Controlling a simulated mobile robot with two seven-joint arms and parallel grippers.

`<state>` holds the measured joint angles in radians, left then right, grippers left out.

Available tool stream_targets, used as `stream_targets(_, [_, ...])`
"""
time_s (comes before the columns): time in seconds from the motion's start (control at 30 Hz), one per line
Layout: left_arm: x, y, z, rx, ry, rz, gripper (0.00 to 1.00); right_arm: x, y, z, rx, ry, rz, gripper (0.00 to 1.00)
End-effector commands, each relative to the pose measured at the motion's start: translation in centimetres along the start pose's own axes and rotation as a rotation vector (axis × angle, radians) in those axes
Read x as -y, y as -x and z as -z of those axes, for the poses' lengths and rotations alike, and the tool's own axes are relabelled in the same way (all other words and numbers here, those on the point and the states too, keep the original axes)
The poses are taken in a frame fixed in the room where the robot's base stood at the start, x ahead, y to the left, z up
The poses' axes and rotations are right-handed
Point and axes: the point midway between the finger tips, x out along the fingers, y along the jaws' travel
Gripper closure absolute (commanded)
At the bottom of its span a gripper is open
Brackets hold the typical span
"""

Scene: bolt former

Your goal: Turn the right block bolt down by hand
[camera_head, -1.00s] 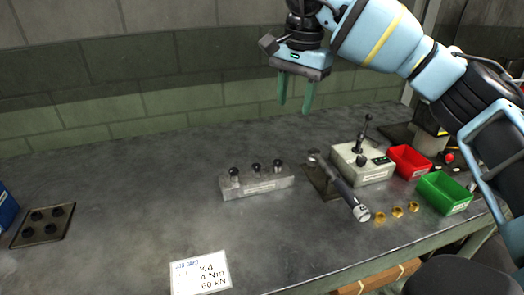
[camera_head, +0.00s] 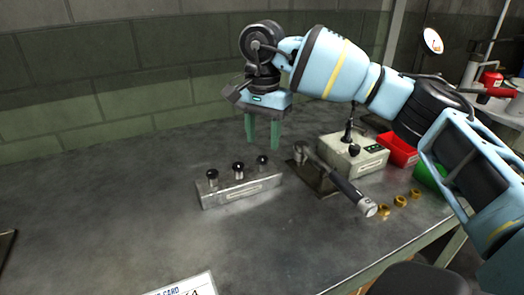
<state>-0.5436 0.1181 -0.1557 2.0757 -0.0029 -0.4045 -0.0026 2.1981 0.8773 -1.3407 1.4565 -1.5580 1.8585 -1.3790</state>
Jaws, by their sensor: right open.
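A grey metal block (camera_head: 240,190) sits on the workbench near the middle of the head view. Three dark bolts stand upright in its top: a left one (camera_head: 212,177), a middle one (camera_head: 238,170) and the right bolt (camera_head: 262,162). My right gripper (camera_head: 262,147) points down with its two green fingers apart. In the picture its fingertips are just above the right bolt, with nothing visible between them. I cannot tell exactly how far the tips are from the bolt head. My left gripper is not in view.
A torque wrench (camera_head: 345,188) lies right of the block on a dark plate. Behind it stand a grey box with a lever (camera_head: 352,160) and a red bin (camera_head: 397,150). A green bin (camera_head: 430,176) is partly hidden by my arm. Several brass pieces (camera_head: 400,201) lie near the front edge.

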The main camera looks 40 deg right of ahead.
Motion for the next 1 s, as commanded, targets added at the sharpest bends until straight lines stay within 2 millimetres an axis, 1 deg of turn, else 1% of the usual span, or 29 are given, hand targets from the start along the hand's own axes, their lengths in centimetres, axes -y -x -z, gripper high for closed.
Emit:
stream_targets(0.03, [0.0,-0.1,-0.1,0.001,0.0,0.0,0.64,-0.1,-1.0,0.0,0.0,0.0,-0.002,0.56])
stream_targets(0.1, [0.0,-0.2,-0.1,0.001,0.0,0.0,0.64,-0.1,-1.9,0.0,0.0,0.0,-0.002,0.56])
stream_targets(0.3, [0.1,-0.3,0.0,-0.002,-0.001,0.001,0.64,0.0,-3.8,0.0,0.0,0.001,0.0,0.56])
stream_targets(0.43, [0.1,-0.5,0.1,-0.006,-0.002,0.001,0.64,0.0,-4.2,0.0,0.0,0.001,0.0,0.56])
stream_targets(0.67, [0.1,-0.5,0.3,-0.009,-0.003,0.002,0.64,0.0,-4.2,0.0,0.0,0.0,0.001,0.56])
stream_targets(1.0, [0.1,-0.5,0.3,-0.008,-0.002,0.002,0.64,0.0,-4.2,0.0,0.0,0.001,0.001,1.0])
